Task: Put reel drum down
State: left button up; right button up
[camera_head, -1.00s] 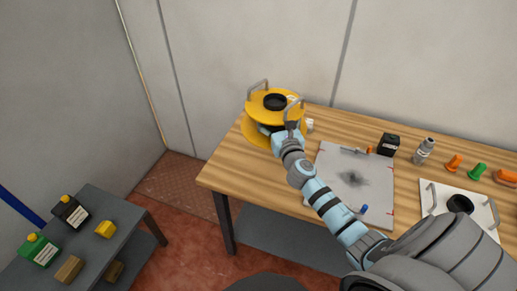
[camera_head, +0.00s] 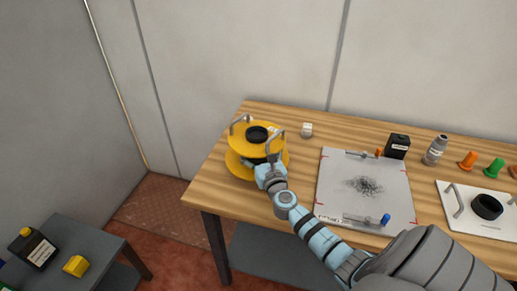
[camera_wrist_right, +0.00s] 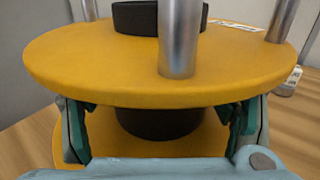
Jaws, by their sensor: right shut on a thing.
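The reel drum (camera_head: 270,152) has two yellow flanges, a black core and upright metal handles. It is upright at the left end of the wooden table in the head view. I cannot tell whether its lower flange touches the tabletop. My right gripper (camera_head: 263,170) is at its near side. In the right wrist view, the upper flange (camera_wrist_right: 120,70) fills the middle, with the black core (camera_wrist_right: 160,122) below it. The teal fingers of the right gripper (camera_wrist_right: 160,115) reach under this flange on both sides of the core, shut on the drum. My left gripper is not in view.
A grey board (camera_head: 340,190) with dark pieces lies mid-table. A black box (camera_head: 397,146), a grey bottle (camera_head: 436,150) and a white handled plate (camera_head: 465,225) are further right. A low grey table (camera_head: 88,245) is at lower left.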

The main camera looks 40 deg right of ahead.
aim_at(259, 160)
notch_tip(259, 160, down, 4)
jog(key=b, duration=0.3)
jog(key=shift+s+a+r, duration=0.1)
jog(key=shift+s+r, duration=0.05)
jog(key=shift+r, duration=0.05)
jog(key=shift+f+b, duration=0.1)
jog(key=shift+b, duration=0.2)
jog(key=shift+f, duration=0.1)
jog(key=o, duration=2)
jog(key=shift+c, duration=0.2)
jog(key=shift+s+r+p, duration=0.1)
jog(key=shift+r+p, duration=0.15)
jog(key=shift+p, duration=0.1)
jog(key=p+v, duration=0.1)
jog(key=v, duration=1.1)
